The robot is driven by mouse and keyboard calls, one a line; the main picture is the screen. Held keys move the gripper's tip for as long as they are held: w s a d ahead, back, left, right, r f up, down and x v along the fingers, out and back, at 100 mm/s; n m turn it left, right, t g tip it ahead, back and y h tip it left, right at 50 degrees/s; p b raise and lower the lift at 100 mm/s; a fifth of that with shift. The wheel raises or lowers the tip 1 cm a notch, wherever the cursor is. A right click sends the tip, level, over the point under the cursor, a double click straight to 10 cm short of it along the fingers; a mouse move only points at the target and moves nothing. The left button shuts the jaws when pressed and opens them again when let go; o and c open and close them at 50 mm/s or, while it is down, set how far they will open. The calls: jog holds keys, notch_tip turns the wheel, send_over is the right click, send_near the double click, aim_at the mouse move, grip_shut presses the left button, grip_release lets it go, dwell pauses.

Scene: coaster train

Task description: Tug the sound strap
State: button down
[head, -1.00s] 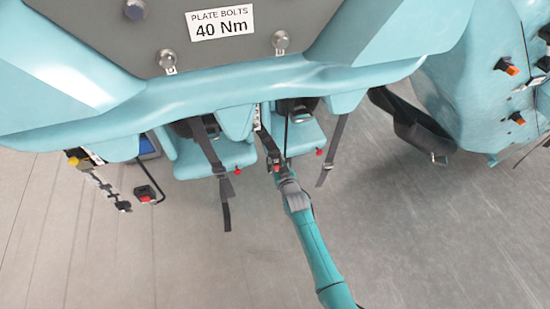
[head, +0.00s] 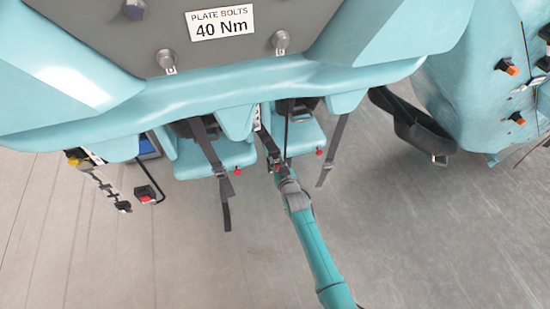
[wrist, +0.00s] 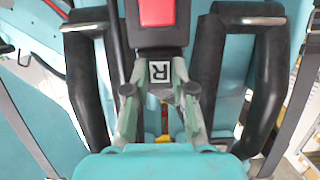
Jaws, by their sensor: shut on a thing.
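A dark strap (head: 267,139) runs down from between two teal seats to a black buckle with a red button (wrist: 157,12), which shows large in the wrist view. Below the button is a white tag marked R (wrist: 160,73). My gripper (wrist: 160,93) is shut on the buckle strap, with one finger on each side of the tag. In the head view my gripper (head: 282,175) is at the strap's lower end, in front of the seats. The strap's stretch behind the fingers is mostly hidden. I cannot tell which strap is the sound one.
Another dark strap (head: 215,160) hangs loose over the left seat (head: 190,160), and one more (head: 333,150) hangs at the right. Black padded restraint bars (wrist: 205,70) flank my gripper closely. A plate-bolts sign (head: 222,22) is above. The grey floor (head: 420,240) in front is open.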

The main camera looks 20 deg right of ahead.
jog(key=c, duration=0.9)
grip_release()
jog(key=shift+r, duration=0.1)
jog(key=shift+s, duration=0.1)
jog(key=s+f+v, duration=0.1)
jog(key=f+v, duration=0.1)
jog(key=v, duration=1.7)
jog(key=f+v, duration=0.2)
jog(key=v, duration=1.7)
jog(key=s+r, duration=1.6)
jog(key=s, duration=0.3)
